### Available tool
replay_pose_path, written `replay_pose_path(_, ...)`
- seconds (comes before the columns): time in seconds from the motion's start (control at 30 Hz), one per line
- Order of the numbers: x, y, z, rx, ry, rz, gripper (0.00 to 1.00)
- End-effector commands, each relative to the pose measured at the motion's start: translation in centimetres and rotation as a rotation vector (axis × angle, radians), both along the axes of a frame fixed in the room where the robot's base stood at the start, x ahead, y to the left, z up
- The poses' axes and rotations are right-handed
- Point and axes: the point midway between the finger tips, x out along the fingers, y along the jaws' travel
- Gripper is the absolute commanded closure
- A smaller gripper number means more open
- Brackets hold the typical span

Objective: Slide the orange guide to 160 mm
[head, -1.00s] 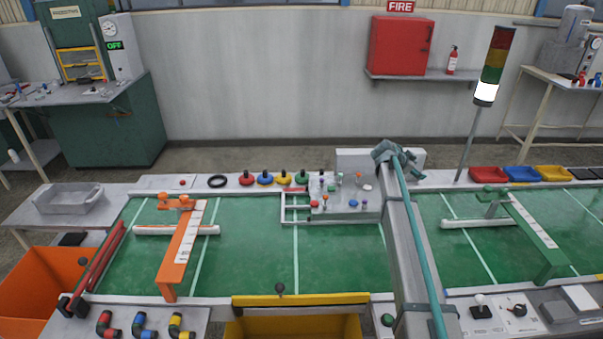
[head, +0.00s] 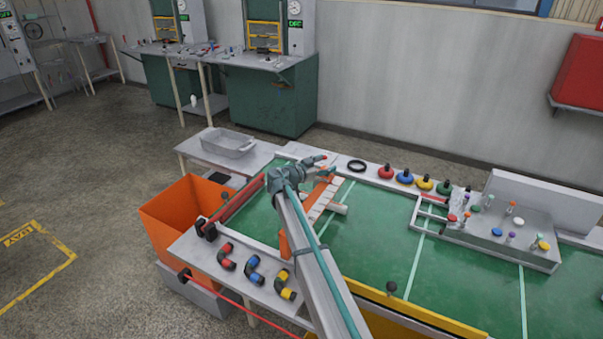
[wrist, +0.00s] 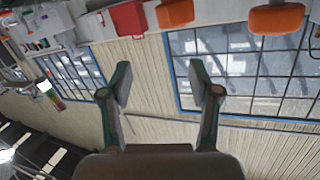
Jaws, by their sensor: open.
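The orange guide (head: 285,244) lies across the green bed in the head view, with a white labelled strip (head: 322,200) along its top. My arm partly covers it. My gripper (head: 326,166) is over its far end, and small orange-red parts show around it. I cannot tell whether they touch. In the wrist view my gripper (wrist: 160,88) is open, with nothing between its fingers.
A dark red bar (head: 240,200) runs along the bed's left end. An orange bin (head: 185,212) stands left. Colored elbows (head: 254,270) lie in front. A fixture plate (head: 500,238) stands right, and open green bed lies between.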

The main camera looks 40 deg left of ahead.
Motion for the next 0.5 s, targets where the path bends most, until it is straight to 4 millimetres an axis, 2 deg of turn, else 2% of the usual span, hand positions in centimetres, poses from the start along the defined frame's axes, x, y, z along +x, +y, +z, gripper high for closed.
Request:
replay_pose_path(0.03, -2.5, 2.7, -2.1, -0.047, -0.033, 0.042, 0.38)
replay_pose_path(0.1, -5.0, 5.1, -2.9, -0.105, -0.076, 0.083, 0.38)
replay_pose_path(0.2, -7.4, 7.4, -3.6, -0.162, -0.119, 0.121, 0.38)
replay_pose_path(0.33, -8.7, 8.6, -3.6, -0.193, -0.144, 0.142, 0.38)
replay_pose_path(0.5, -7.6, 8.7, -3.4, -0.195, -0.146, 0.143, 0.38)
